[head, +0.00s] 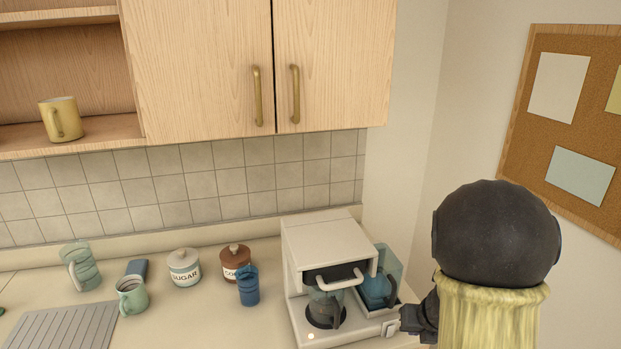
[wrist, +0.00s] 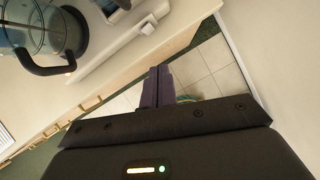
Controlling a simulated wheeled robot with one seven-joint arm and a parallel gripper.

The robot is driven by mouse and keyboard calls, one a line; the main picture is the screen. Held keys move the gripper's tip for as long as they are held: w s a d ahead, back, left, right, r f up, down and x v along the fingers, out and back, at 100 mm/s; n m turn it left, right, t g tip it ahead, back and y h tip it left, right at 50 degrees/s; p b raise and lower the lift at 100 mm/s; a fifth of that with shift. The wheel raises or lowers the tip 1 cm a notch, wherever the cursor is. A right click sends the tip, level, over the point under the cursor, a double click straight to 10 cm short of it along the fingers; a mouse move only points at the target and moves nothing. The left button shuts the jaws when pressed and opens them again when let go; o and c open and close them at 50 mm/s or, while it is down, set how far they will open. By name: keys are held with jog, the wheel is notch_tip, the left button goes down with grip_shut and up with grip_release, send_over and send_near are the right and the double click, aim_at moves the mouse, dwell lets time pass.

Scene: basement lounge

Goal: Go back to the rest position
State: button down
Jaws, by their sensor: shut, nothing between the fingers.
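My gripper (wrist: 157,87) is shut and empty in the wrist view, its dark fingers together over the counter's front edge with tiled floor below. In the head view the dark end of my arm (head: 422,318) is low at the right, close beside the front right corner of the white coffee maker (head: 322,243). I cannot tell whether it touches the small switch (head: 390,328) there. A glass carafe (head: 325,308) stands inside the coffee maker. A small light glows on its base.
Cabinets (head: 205,65) hang above. A wall with a corkboard (head: 575,120) is at the right.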

jog(key=s+a+r+m+g, duration=0.1)
jog(key=s+a+m, duration=0.4)
jog(key=m, duration=1.2)
jog(key=s+a+r+m+g, duration=0.1)
jog(key=s+a+m, duration=0.5)
jog(key=m, duration=1.1)
jog(key=shift+s+r, duration=0.6)
jog(key=shift+s, duration=0.15)
